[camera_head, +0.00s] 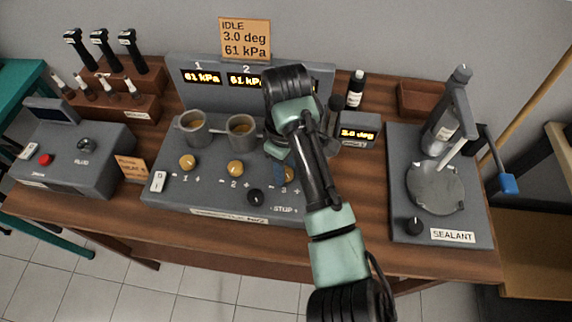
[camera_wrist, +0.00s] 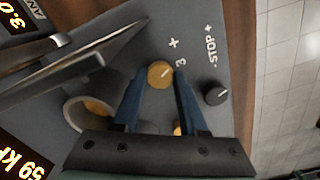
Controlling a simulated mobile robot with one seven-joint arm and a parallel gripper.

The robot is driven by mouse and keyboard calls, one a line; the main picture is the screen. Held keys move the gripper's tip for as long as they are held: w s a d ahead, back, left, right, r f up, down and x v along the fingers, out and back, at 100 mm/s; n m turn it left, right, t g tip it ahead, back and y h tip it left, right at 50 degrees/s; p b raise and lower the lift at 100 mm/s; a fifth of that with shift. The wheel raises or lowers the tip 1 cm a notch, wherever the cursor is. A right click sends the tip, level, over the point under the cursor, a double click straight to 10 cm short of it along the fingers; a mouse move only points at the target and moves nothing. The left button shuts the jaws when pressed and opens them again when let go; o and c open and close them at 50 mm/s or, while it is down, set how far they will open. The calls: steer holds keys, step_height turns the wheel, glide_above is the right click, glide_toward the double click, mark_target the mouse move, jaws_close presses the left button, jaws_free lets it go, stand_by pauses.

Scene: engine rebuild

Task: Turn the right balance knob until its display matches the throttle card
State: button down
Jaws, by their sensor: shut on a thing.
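The throttle card (camera_head: 245,38) stands behind the console and reads IDLE, 3.0 deg, 61 kPa. The right balance knob (camera_wrist: 160,73), yellow and marked 3, sits between my gripper's (camera_wrist: 160,78) blue fingertips, which are shut on it. A yellow display (camera_wrist: 22,168) at the lower left of the wrist view reads 59 kP, with its end cut off; it appears to be the right one. In the head view my arm hides the right display. Display 1 (camera_head: 202,78) reads 61 kPa, and display 2 (camera_head: 244,81) shows 61 kP, partly covered.
A black STOP knob (camera_wrist: 215,93) is close beside the fingers. Grey cups (camera_head: 193,127) and a metal lever part (camera_wrist: 75,60) stand near the gripper. The throttle readout (camera_head: 358,133) shows 3.0 deg. A sealant stand (camera_head: 437,190) is at the right.

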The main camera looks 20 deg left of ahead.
mark_target(286, 172)
steer(key=shift+r+p, duration=0.1)
steer(key=shift+p, duration=0.2)
steer(key=m+p, duration=0.2)
steer(key=shift+r+m+p, duration=0.1)
steer(key=shift+m+p, duration=0.25)
steer(key=shift+m, duration=0.05)
steer(key=shift+m+p, duration=1.15)
steer(key=shift+m, duration=0.35)
steer(key=shift+c, duration=2.2)
jaws_free()
steer(key=shift+f, duration=0.2)
step_height(286, 172, up, 13)
steer(key=p, duration=0.3)
steer(key=shift+p, duration=0.35)
